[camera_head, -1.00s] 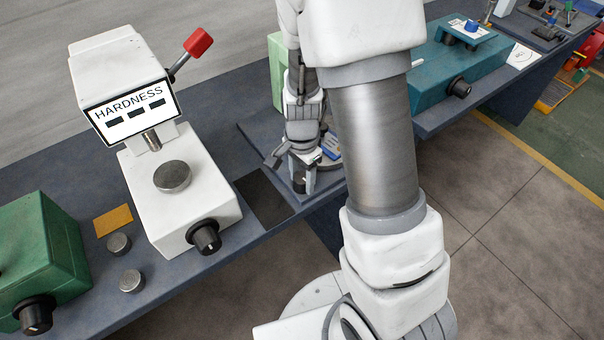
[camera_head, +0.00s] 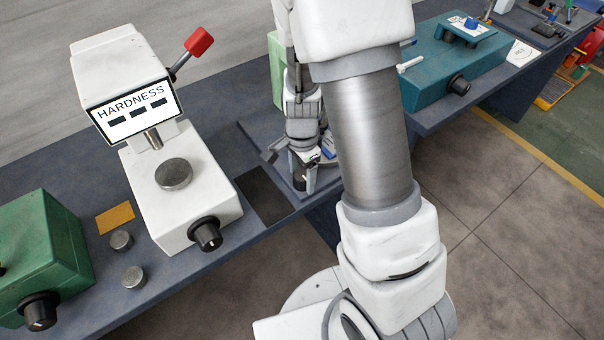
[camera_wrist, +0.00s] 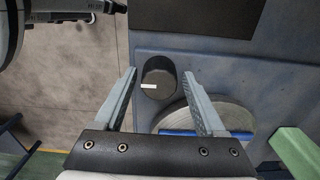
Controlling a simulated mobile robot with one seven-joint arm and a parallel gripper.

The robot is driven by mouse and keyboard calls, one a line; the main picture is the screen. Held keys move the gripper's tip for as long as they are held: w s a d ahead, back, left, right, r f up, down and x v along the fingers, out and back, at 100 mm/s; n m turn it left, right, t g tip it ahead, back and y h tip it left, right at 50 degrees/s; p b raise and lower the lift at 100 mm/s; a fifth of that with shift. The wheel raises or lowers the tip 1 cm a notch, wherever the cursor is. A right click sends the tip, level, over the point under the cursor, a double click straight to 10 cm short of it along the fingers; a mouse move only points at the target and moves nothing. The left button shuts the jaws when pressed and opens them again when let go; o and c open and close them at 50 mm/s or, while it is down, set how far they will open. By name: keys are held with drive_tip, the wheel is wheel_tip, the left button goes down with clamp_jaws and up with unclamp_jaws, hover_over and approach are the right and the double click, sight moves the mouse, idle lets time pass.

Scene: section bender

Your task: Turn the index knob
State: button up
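The index knob (camera_wrist: 157,72) is a black round knob with a white index line, shown in the wrist view on a blue-grey base plate (camera_wrist: 215,68). My gripper (camera_wrist: 159,76) is open, with one grey finger on each side of the knob. Small gaps show between the fingers and the knob in that view; I cannot tell their height over it. In the head view my gripper (camera_head: 303,186) points down at the front of the base plate, and its fingers partly hide the dark knob (camera_head: 298,176).
A round grey disc (camera_wrist: 232,118) with a blue part lies close to the right finger. A dark mat (camera_head: 263,195) lies left of the base plate. The white hardness tester (camera_head: 185,200) stands further left, a teal machine (camera_head: 455,65) to the right. The bench's front edge is close.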

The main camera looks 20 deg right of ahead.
sight(302, 175)
drive_tip(key=shift+o, duration=0.4)
wheel_tip(302, 175, up, 17)
drive_tip(key=p, duration=0.3)
drive_tip(key=shift+r, duration=0.2)
drive_tip(key=s+r+n+t, duration=0.5)
drive_tip(key=s+r+n, duration=0.8)
drive_tip(key=n, duration=0.1)
drive_tip(key=shift+s+r+n+t, duration=0.15)
drive_tip(key=shift+s+n+t, duration=0.15)
